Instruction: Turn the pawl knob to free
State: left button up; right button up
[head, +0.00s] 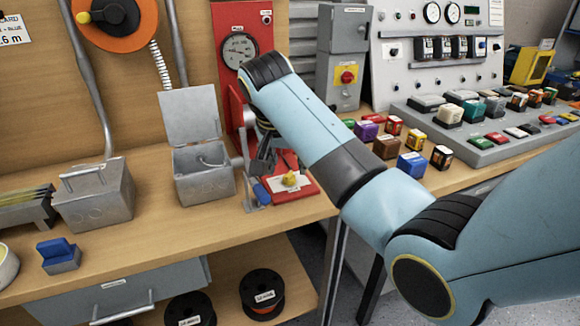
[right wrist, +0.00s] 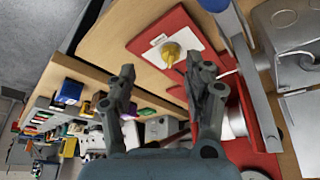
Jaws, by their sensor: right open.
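The pawl knob (head: 290,179) is a small yellow knob on a white label plate, on the red base (head: 308,190) of the red gauge stand. In the right wrist view the yellow knob (right wrist: 171,52) shows beyond the fingertips, roughly between them. My right gripper (head: 264,163) is above the base, just left of the knob in the head view. In the right wrist view the right gripper (right wrist: 167,74) has its two fingers apart with nothing between them. It looks apart from the knob. My left gripper is not in view.
A grey lever with a blue grip (head: 261,194) stands beside the red base. An open grey box (head: 205,187) is to its left. Several coloured blocks (head: 411,164) stand to the right. The pressure gauge (head: 238,49) is on the red panel behind.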

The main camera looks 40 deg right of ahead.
aim_at(289, 174)
jog(key=w+r+m, duration=0.1)
jog(key=w+r, duration=0.2)
jog(key=x, duration=0.7)
jog(key=b+x, duration=0.1)
jog(key=x, duration=0.3)
jog(key=shift+d+r, duration=0.1)
jog(key=shift+d, duration=0.25)
jog(key=shift+s, duration=0.1)
